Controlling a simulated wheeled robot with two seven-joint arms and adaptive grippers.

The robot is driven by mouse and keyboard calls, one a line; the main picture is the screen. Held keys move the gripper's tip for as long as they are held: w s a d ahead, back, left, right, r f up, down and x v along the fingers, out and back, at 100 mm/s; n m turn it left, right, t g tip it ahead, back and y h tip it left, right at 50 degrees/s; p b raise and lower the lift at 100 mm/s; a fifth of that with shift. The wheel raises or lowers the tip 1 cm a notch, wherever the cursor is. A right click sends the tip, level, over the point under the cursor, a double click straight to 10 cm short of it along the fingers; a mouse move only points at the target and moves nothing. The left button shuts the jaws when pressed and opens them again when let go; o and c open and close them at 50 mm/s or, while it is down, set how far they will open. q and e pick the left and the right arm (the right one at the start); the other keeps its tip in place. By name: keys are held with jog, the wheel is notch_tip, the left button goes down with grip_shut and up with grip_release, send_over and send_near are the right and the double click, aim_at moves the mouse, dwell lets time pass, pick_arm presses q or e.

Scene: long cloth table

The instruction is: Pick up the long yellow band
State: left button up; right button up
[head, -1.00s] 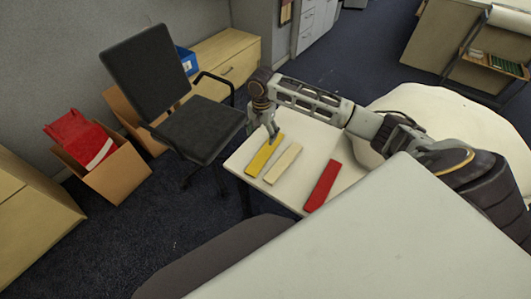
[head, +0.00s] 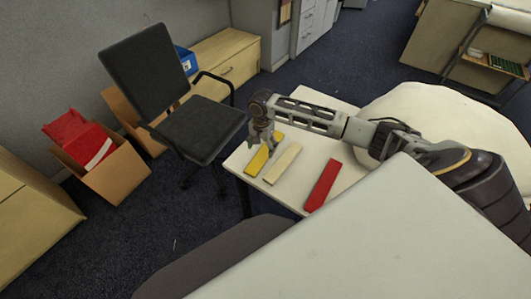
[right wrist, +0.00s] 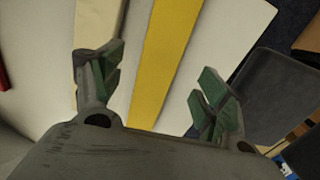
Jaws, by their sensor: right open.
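A long yellow band (head: 256,163) lies flat near the left end of the white table, left of a cream band (head: 282,164) and a red band (head: 322,186). My right gripper (head: 262,145) is open and empty over the far part of the yellow band. In the right wrist view, the yellow band (right wrist: 166,50) runs between the two spread fingers of the right gripper (right wrist: 160,82), apart from both. The cream band (right wrist: 97,25) passes behind the left finger there. My left gripper is not in view.
The white table (head: 308,148) is bare around the bands. A dark office chair (head: 200,128) stands close to its left edge. A box with red items (head: 105,170) is on the floor farther left. A large pale surface (head: 370,245) fills the lower right.

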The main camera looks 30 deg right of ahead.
aim_at(263, 155)
jog(key=shift+f, duration=0.1)
jog(key=shift+d+f, duration=0.15)
jog(key=shift+f, duration=2.4)
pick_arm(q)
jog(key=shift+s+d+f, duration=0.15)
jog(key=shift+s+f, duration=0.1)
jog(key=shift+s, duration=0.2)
pick_arm(e)
jog(key=c, duration=1.1)
jog(key=shift+r, duration=0.1)
